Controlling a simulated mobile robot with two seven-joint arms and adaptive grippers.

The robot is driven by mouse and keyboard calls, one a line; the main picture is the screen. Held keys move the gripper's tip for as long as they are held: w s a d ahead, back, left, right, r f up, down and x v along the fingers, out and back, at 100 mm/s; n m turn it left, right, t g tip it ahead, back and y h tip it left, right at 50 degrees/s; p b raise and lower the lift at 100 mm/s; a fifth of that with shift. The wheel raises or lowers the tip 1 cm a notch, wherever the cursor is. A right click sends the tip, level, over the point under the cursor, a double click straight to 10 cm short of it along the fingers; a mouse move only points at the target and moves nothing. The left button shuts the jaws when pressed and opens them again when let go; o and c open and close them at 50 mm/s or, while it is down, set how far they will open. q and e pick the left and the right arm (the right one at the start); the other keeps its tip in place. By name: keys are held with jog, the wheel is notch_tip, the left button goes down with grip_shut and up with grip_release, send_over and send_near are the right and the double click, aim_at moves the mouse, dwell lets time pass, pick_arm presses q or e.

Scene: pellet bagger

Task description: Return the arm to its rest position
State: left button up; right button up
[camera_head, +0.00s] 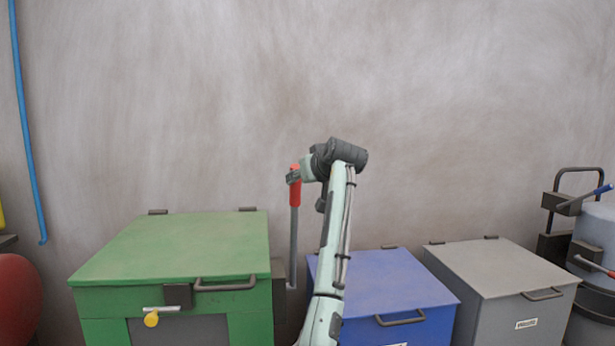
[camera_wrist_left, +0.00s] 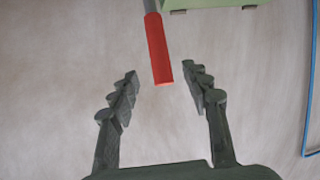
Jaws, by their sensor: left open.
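My left arm (camera_head: 333,250) rises from the bottom middle of the head view and bends toward a lever with a red grip (camera_head: 296,190) on a grey rod. The lever stands upright at the right side of a green lidded box (camera_head: 180,248). My left gripper (camera_head: 293,176) is at the upper part of the red grip, partly hidden by the wrist. In the left wrist view the gripper (camera_wrist_left: 161,75) is open, with the end of the red grip (camera_wrist_left: 158,50) between its fingertips in the picture and a gap on both sides. My right gripper is not in view.
A blue box (camera_head: 390,283) and a grey box (camera_head: 500,268), both lidded with front handles, stand to the right. A grey drum (camera_head: 597,240) with handles is at the far right. A red rounded object (camera_head: 15,300) and a blue pipe (camera_head: 24,120) are at left. The wall above is clear.

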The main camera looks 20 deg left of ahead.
pick_arm(q)
jog(key=shift+v, duration=1.15)
notch_tip(320, 180, down, 25)
jog(key=s+m+g+h, duration=0.1)
jog(key=s+m+h, duration=0.1)
jog(key=m, duration=0.2)
jog(key=s+f+m+g+h, duration=0.15)
jog(key=s+f, duration=0.45)
jog(key=f, duration=0.6)
jog(key=s+f+m+g+h, duration=0.15)
jog(key=s+f, duration=0.35)
jog(key=f, duration=0.6)
jog(key=s+d+f+m+g+h, duration=0.1)
jog(key=s+f, duration=0.7)
jog(key=s, duration=0.4)
jog(key=s+d+f+m+g+h, duration=0.1)
jog(key=s+f, duration=0.8)
jog(key=s, duration=0.3)
jog(key=s+f+m+g, duration=0.2)
jog(key=s+f, duration=0.6)
jog(key=s, duration=0.5)
jog(key=shift+d+h, duration=0.4)
jog(key=shift+s+f, duration=0.15)
